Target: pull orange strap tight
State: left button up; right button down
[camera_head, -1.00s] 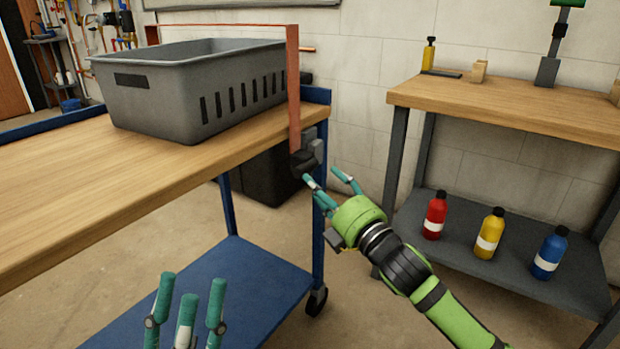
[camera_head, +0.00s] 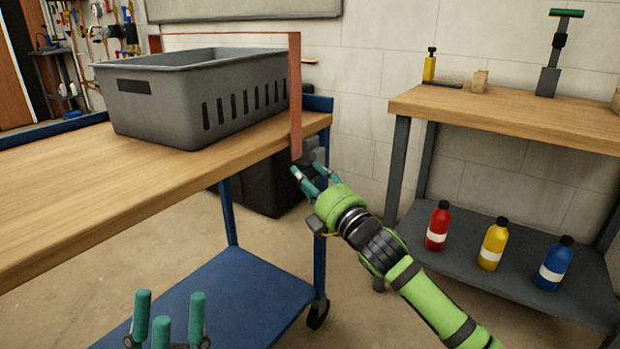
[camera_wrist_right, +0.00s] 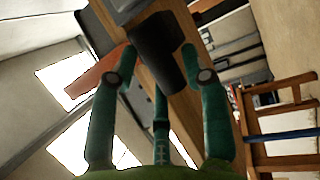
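The orange strap (camera_head: 295,95) runs along behind the grey crate (camera_head: 190,95) and hangs down at its right end to the table's edge. There it meets a dark buckle or handle (camera_head: 312,157). My right gripper (camera_head: 308,172) is at this dark part, its fingers partly overlapping it. In the right wrist view, the dark handle (camera_wrist_right: 160,50) lies between my spread right fingers (camera_wrist_right: 160,65), and a piece of the orange strap (camera_wrist_right: 92,78) shows at left. Firm contact cannot be told. My left gripper (camera_head: 168,310) is open and empty at the bottom, over the blue lower shelf.
The crate stands on a wooden-topped blue cart (camera_head: 90,185). A black bin (camera_head: 262,185) is on the floor behind it. A second bench (camera_head: 510,110) at right holds red (camera_head: 437,226), yellow (camera_head: 492,244) and blue (camera_head: 553,264) bottles on its lower shelf. Floor shows between them.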

notch_tip(320, 180, down, 4)
jog(key=shift+f+b, duration=0.25)
jog(key=shift+b, duration=0.4)
jog(key=c, duration=0.8)
grip_release()
jog(key=shift+w, duration=0.1)
jog(key=shift+d, duration=0.1)
jog(key=v, duration=1.2)
